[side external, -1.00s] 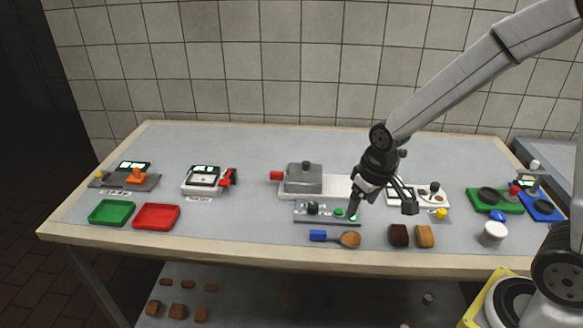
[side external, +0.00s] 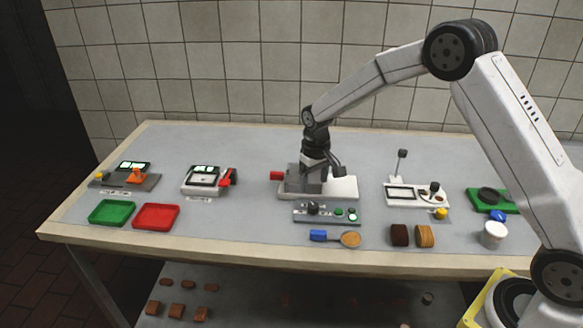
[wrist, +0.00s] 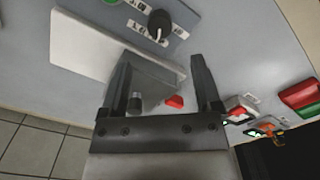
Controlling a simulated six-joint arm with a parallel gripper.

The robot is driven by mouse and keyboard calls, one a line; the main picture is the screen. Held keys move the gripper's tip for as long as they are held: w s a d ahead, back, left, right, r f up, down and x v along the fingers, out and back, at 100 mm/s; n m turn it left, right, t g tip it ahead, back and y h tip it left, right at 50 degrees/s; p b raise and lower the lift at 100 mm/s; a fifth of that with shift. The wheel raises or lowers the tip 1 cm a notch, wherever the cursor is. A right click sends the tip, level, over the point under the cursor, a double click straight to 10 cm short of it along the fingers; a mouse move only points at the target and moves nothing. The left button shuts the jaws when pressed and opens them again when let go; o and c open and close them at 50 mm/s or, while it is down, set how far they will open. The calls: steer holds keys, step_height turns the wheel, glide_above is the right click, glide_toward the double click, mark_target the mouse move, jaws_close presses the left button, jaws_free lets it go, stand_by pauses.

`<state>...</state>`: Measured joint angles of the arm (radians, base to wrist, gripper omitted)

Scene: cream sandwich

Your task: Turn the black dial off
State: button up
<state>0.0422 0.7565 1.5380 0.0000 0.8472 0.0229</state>
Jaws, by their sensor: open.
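The black dial (side external: 313,208) sits at the left end of a grey control panel (side external: 326,219) in the side view. In the wrist view the black dial (wrist: 160,23) is near the top, beyond my fingertips, with a white pointer mark and printed labels beside it. My gripper (wrist: 161,62) is open with nothing between its fingertips. In the side view my gripper hangs over the grey box of the white machine, behind the panel, apart from the dial. Two green lights (side external: 345,214) glow at the panel's right end.
A white lever device (side external: 417,196) stands to the right.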

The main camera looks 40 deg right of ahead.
mark_target(313, 204)
steer(key=shift+f, duration=3.9)
jaws_close()
